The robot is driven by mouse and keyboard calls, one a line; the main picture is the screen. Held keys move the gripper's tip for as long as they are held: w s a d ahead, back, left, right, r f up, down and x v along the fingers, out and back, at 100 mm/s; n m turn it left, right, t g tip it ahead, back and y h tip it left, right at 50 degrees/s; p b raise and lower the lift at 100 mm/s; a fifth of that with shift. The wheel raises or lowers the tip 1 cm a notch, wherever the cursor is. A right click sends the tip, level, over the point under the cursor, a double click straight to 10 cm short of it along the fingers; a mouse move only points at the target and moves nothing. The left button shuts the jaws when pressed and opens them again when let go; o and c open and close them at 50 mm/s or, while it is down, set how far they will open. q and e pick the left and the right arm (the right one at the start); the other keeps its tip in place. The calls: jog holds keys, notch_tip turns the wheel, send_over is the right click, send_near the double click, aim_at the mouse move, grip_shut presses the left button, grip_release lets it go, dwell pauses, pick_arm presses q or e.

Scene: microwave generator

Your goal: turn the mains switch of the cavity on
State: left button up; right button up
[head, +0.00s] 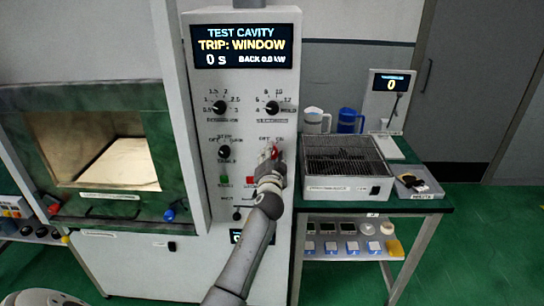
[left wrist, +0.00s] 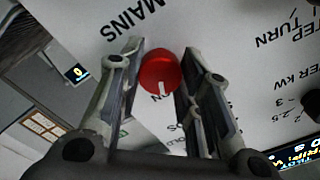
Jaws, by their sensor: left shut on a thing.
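The mains switch is a red round knob with a white mark (left wrist: 160,72), beside the word MAINS on the white panel. In the head view the red knob (head: 275,151) shows at the lower right of the cavity's control panel (head: 240,130), partly hidden by my gripper. My left gripper (head: 270,168) reaches up to it from below. In the left wrist view its two fingers (left wrist: 160,85) stand on either side of the knob and are shut on it. The panel display (head: 243,46) reads TEST CAVITY, TRIP: WINDOW, 0 s. My right gripper is not in view.
Black dials (head: 220,107) and a green button (head: 224,180) are on the same panel. The cavity with its open window (head: 100,150) is on the left. On the right, a bench carries a grated box (head: 345,170), two jugs (head: 349,120) and a small display stand (head: 390,90).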

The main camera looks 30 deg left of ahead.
pick_arm(q)
jog(key=shift+m, duration=0.6)
jog(key=shift+f+m, duration=0.1)
jog(key=shift+m, duration=0.2)
jog(key=o, duration=1)
jog(key=shift+c, duration=0.2)
jog(key=shift+o, duration=0.5)
jog(key=v, duration=1.2)
